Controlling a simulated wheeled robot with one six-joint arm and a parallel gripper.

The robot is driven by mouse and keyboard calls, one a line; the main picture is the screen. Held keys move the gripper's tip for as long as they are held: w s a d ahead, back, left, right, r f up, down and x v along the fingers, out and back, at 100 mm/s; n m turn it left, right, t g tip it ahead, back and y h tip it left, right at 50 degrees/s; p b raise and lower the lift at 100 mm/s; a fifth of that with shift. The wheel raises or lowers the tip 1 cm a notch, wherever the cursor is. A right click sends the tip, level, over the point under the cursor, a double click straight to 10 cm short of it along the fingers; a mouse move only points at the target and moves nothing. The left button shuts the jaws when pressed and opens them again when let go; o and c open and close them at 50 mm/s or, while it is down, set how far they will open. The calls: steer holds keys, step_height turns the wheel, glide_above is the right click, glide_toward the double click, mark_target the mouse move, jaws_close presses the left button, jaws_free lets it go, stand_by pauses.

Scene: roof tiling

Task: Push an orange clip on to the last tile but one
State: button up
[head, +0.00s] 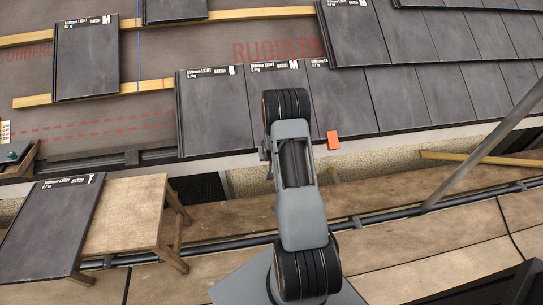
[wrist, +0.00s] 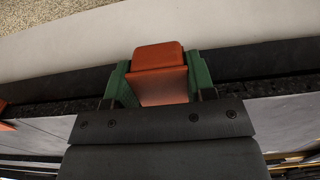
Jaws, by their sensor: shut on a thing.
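In the wrist view my gripper (wrist: 158,82) has green fingers shut on an orange clip (wrist: 160,58). The clip is close to the dark lower edge of the tiles; whether it touches is unclear. In the head view my arm hides the gripper and this clip. The arm stands in front of the second tile from the left (head: 275,82) in the lowest row. The end tile (head: 209,112) is to its left. Another orange clip (head: 333,140) sits at the lower edge of the third tile (head: 338,98); part of an orange thing (wrist: 5,126) shows at the wrist view's left edge.
A loose tile (head: 50,225) lies on a wooden stand (head: 125,215) at lower left. Another tile (head: 86,58) rests on the battens (head: 150,86). A slanting grey pole (head: 485,150) crosses on the right, above the plank deck (head: 440,255). A pale wall (wrist: 60,45) lies beyond the clip.

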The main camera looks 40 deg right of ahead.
steer(key=shift+w+d+r+p, duration=0.2)
steer(key=shift+w+r+p, duration=0.1)
steer(key=shift+w+p, duration=0.1)
stand_by(0.3)
steer(key=o, duration=1.4)
steer(key=shift+s+f, duration=0.1)
steer(key=shift+c, duration=0.2)
steer(key=shift+p+v, duration=0.6)
steer(key=shift+v, duration=0.55)
steer(key=shift+p+v, duration=1.3)
steer(key=shift+v, duration=1)
